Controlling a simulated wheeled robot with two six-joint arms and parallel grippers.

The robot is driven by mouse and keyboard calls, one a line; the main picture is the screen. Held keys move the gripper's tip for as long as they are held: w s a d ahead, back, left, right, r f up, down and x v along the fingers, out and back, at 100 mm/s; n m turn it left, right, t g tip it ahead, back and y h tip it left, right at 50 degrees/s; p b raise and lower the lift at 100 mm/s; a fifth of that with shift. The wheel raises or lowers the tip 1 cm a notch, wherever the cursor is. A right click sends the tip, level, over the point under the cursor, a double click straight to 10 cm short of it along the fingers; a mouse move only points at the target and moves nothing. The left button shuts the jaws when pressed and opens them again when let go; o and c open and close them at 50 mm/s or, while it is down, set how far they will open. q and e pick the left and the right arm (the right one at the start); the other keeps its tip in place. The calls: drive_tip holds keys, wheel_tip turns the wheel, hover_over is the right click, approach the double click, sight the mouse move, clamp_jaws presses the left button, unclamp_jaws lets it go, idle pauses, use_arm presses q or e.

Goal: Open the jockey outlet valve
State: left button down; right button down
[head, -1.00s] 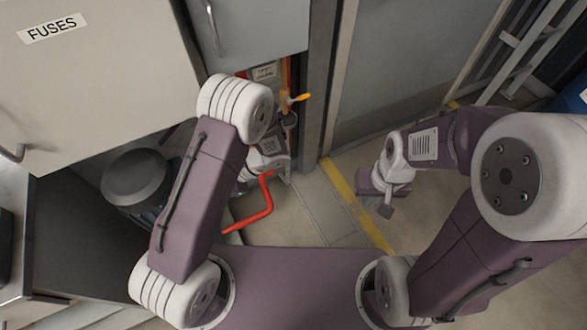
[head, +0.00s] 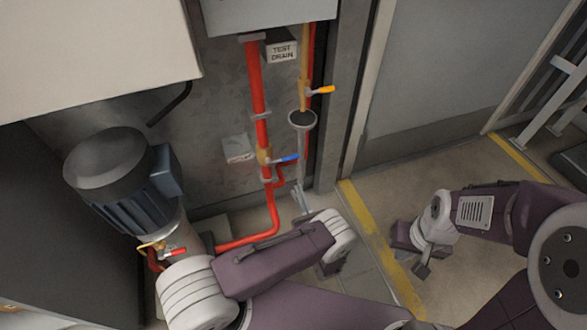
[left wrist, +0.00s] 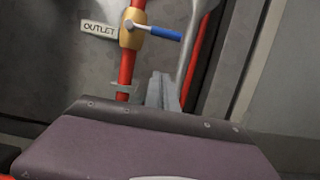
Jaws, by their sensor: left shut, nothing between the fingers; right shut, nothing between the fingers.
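The outlet valve has a brass body (head: 264,156) on a vertical red pipe and a blue lever (head: 287,158) that points right, across the pipe. In the left wrist view the blue lever (left wrist: 157,33) and brass body (left wrist: 132,28) sit beside a plate marked OUTLET (left wrist: 98,29). My left gripper (head: 299,194) is shut and empty, below and slightly right of the lever, apart from it. Its grey fingers (left wrist: 162,88) point up in the wrist view. My right gripper (head: 422,268) is shut and empty above the floor at right.
A yellow-handled valve (head: 320,90) hangs under the TEST DRAIN plate (head: 282,52), above a drain funnel (head: 302,120). A grey pump motor (head: 120,175) stands at left, with a red-handled valve (head: 172,252) below it. A grey post (head: 345,110) stands right of the pipes.

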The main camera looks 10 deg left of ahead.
sight(283, 159)
use_arm(q)
drive_tip(key=b+x, duration=0.3)
drive_tip(key=x, duration=0.6)
drive_tip(key=shift+s+d+r, duration=0.1)
drive_tip(key=shift+s+r, duration=0.1)
drive_tip(key=shift+r, duration=0.4)
drive_tip(key=shift+s+d+r, duration=0.1)
drive_tip(key=shift+s+r, duration=0.05)
drive_tip(key=shift+r, duration=0.4)
drive_tip(key=shift+s+d+r, duration=0.1)
drive_tip(key=shift+s+r, duration=0.1)
drive_tip(key=shift+r, duration=0.4)
drive_tip(key=shift+b, duration=0.3)
